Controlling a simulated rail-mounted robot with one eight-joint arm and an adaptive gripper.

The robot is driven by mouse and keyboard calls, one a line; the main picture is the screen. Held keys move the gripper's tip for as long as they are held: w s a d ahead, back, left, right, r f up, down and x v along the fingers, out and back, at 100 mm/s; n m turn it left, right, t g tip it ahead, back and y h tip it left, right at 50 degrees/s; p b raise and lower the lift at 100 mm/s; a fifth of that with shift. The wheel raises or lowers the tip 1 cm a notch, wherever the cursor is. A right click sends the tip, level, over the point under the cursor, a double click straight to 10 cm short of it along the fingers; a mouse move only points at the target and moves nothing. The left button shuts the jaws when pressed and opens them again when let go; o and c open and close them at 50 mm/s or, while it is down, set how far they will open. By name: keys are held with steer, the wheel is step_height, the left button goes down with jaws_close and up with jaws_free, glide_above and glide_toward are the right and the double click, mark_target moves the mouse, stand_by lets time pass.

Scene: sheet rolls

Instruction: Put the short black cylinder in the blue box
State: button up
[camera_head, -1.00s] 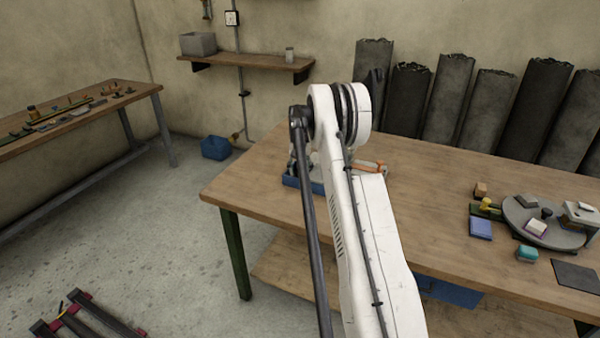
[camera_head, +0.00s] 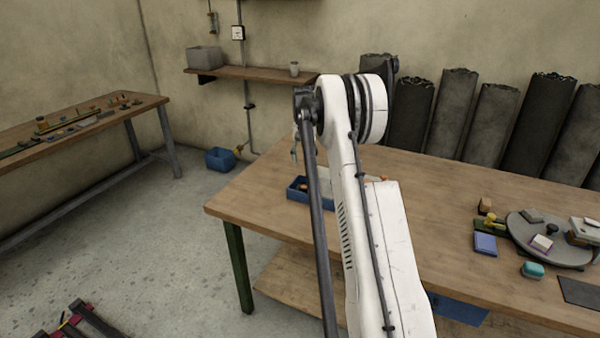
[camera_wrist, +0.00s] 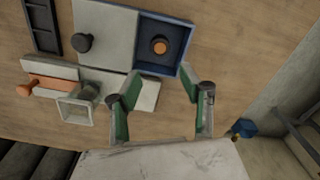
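The blue box (camera_wrist: 173,63) is an open square tray at the top middle of the wrist view. A short dark round piece with an orange centre (camera_wrist: 159,46) lies inside it, apart from the walls; I take it for the short black cylinder. In the head view the blue box (camera_head: 297,196) sits near the table's left end, partly behind my arm, with a bit of orange inside. My gripper (camera_wrist: 160,74) is open and empty, its green-padded fingers spread above the box's near side. In the head view the gripper is mostly hidden by my arm.
Beside the box are pale square plates, one with a black knob (camera_wrist: 82,43), a small grey square container (camera_wrist: 75,111), an orange-handled tool (camera_wrist: 48,84) and a dark tray (camera_wrist: 42,26). A turntable (camera_head: 548,240) with small pieces stands at right. The middle tabletop is clear.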

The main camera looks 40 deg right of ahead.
steer(key=s+a+r+n+t, duration=0.1)
steer(key=s+a+r, duration=0.2)
steer(key=a+r, duration=0.6)
steer(key=s+a+r+n+t, duration=0.1)
steer(key=s+a+r+n, duration=0.15)
steer(key=a+r, duration=0.65)
steer(key=s+a+r+n+t+h, duration=0.1)
steer(key=s+a+r+n+t, duration=0.15)
steer(key=s+a, duration=1.1)
steer(key=s+a+f+t, duration=0.1)
steer(key=s+a+f, duration=0.1)
steer(key=s+a, duration=0.2)
steer(key=s+a+f+n, duration=0.1)
steer(key=s+a+f, duration=0.1)
steer(key=s+a, duration=0.3)
steer(key=s+a+f+n+t+y, duration=0.1)
steer(key=s+a, duration=0.4)
steer(key=s, duration=0.5)
steer(key=shift+a+f+t, duration=0.2)
steer(key=shift+f+t, duration=0.15)
steer(key=shift+f, duration=0.55)
